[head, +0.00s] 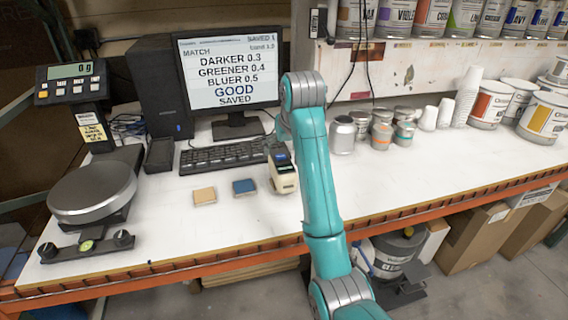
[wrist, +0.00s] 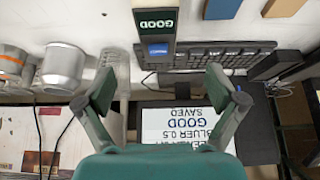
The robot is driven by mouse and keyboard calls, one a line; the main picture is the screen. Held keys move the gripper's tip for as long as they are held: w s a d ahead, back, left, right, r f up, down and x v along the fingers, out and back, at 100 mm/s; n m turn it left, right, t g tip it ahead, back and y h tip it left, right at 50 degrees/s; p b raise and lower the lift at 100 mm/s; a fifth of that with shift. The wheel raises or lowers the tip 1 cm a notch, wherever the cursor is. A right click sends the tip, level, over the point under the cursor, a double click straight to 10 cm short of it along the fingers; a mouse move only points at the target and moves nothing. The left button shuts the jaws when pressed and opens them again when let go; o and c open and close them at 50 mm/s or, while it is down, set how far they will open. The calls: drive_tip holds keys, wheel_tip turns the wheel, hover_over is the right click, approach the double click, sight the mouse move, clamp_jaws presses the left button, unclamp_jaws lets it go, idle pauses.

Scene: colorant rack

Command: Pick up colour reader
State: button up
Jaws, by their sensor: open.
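In the wrist view the colour reader (wrist: 157,36) is at the top middle, with a display reading GOOD and a blue patch. My gripper (wrist: 161,89) is open and empty, its two fingers spread wide. The reader lies beyond the fingertips, roughly in line with the gap and not touching them.
A blue tile (head: 244,187) and a tan tile (head: 204,196) lie left of the reader. A keyboard (head: 222,155) and monitor (head: 228,80) are behind it. Metal cans (head: 342,135) stand to the right, and a scale (head: 92,190) sits at far left. The bench front is clear.

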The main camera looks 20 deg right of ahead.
sight(282, 161)
drive_tip(key=x, duration=1)
drive_tip(key=shift+w+d+f, duration=0.15)
drive_tip(key=shift+w+d, duration=0.05)
drive_tip(key=shift+w, duration=0.1)
clamp_jaws()
